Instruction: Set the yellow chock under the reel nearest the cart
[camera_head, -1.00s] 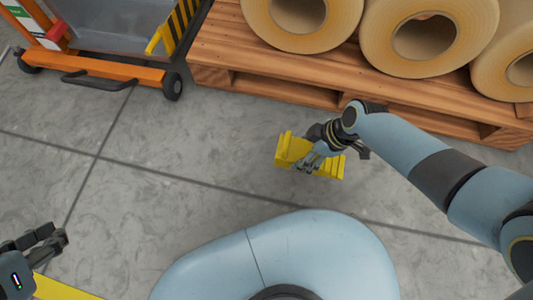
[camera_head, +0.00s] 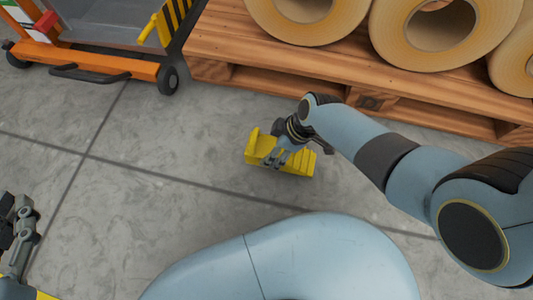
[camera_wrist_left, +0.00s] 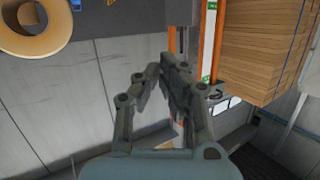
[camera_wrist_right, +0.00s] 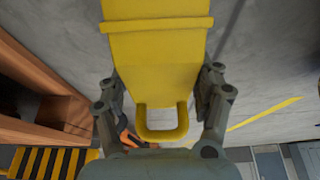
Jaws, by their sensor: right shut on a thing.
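The yellow chock (camera_head: 298,163) is in my right gripper (camera_head: 280,152), over the grey floor in front of the pallet. The right wrist view shows the chock (camera_wrist_right: 158,65) between the two fingers (camera_wrist_right: 160,95), its loop handle towards the palm. The reel nearest the cart (camera_head: 262,18) is the leftmost cream reel, lying on its side on the wooden pallet (camera_head: 290,62). The orange cart (camera_head: 110,68) stands left of the pallet. My left gripper (camera_head: 18,225) is empty at the left edge; in the left wrist view its fingertips (camera_wrist_left: 163,75) are together.
More reels (camera_head: 440,30) sit to the right on the pallet. A yellow-and-black striped panel (camera_head: 178,22) stands at the cart's right end, close to the pallet. Bare floor (camera_head: 150,140) lies between the cart, the pallet and my base.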

